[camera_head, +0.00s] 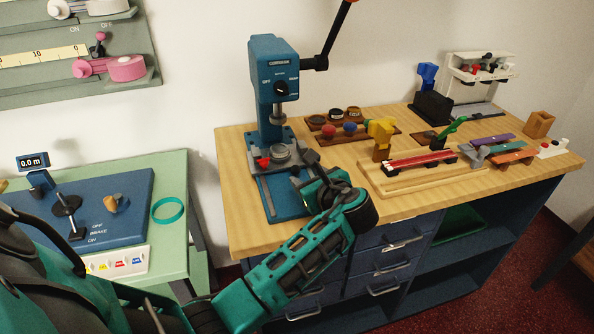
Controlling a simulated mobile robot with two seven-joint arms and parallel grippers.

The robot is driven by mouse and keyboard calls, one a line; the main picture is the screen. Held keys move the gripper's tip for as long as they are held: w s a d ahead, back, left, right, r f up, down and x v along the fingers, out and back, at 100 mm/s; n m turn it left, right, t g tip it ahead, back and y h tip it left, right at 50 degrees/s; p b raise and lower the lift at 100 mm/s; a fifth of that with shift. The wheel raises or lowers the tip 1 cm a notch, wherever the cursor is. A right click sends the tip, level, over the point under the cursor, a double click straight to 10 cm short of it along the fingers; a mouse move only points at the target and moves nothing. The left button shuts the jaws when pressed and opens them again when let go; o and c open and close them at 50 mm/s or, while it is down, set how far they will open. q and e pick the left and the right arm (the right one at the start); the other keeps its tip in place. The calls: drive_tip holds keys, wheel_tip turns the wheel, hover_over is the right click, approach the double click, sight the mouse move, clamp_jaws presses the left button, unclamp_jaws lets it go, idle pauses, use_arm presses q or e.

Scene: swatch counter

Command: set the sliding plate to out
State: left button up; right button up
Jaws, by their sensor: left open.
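A blue press (272,75) stands at the left end of the wooden counter. On its base (286,207) is a grey sliding plate (264,171) with a red knob (262,162) and a round metal dish (283,152). My left gripper (303,186) is just right of the plate and low over the press base. It is open, and I see nothing between its fingers; its arm hides part of the base's right side. Whether it touches the plate I cannot tell. My right gripper is not in view.
A rack with small pots and coloured knobs (350,129), a yellow clamp (382,133) and a red rail (421,160) stand right of the press. A green table (178,162) with a blue control panel (135,190) is at the left. A black lever (330,38) rises from the press.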

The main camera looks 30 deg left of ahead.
sight(297, 171)
use_arm(q)
drive_tip(key=x, duration=0.7)
drive_tip(key=shift+b, duration=0.35)
clamp_jaws()
